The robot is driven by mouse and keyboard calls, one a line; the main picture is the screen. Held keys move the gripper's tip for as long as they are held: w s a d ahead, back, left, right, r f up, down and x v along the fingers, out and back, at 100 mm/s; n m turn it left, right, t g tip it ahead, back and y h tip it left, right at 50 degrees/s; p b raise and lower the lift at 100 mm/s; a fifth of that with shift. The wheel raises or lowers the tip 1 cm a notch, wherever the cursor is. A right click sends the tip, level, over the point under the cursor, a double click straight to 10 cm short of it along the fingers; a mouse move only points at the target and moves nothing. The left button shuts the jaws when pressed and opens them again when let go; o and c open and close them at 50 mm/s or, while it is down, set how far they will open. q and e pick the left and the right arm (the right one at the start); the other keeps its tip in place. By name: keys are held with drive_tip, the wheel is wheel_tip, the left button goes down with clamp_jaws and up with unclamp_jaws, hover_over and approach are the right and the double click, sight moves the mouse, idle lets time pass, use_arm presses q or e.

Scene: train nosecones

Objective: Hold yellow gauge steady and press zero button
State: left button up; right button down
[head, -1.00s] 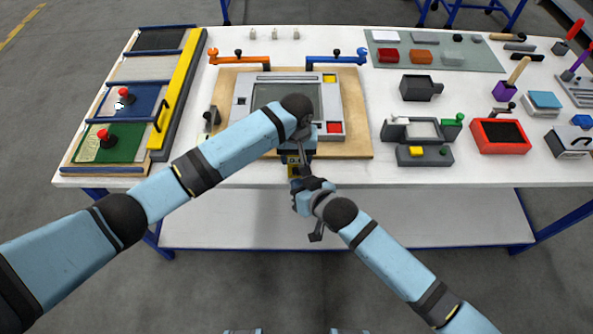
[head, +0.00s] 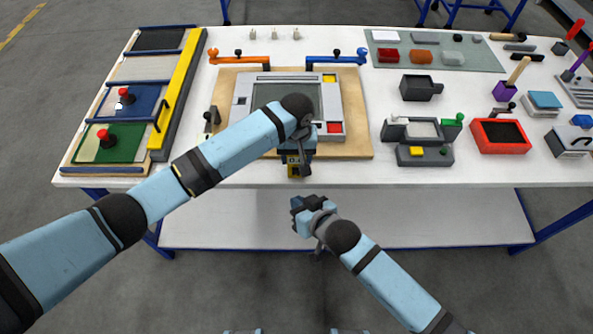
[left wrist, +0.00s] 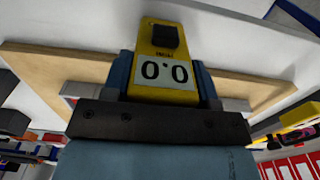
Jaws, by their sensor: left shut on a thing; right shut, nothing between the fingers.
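The yellow gauge (left wrist: 170,40) fills the middle of the left wrist view, with a dark button (left wrist: 165,36) at its end and a white display (left wrist: 166,73) reading 0.0, seen upside down. My left gripper (left wrist: 163,80) is shut on the gauge, its blue fingers on both sides. In the head view the gauge (head: 294,170) hangs below my left gripper (head: 297,154) at the table's front edge. My right gripper (head: 297,205) is shut and empty. It is below and apart from the gauge, in front of the table.
A grey frame (head: 241,110) lies on a wooden board (head: 358,140) behind the gauge. Orange (head: 240,58) and blue (head: 335,58) clamps stand at its back. A grey fixture with a yellow block (head: 416,151) is to the right. Free space lies before the table.

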idle(0.4)
use_arm(q)
drive_tip(key=o, duration=1.1)
drive_tip(key=shift+r, duration=0.1)
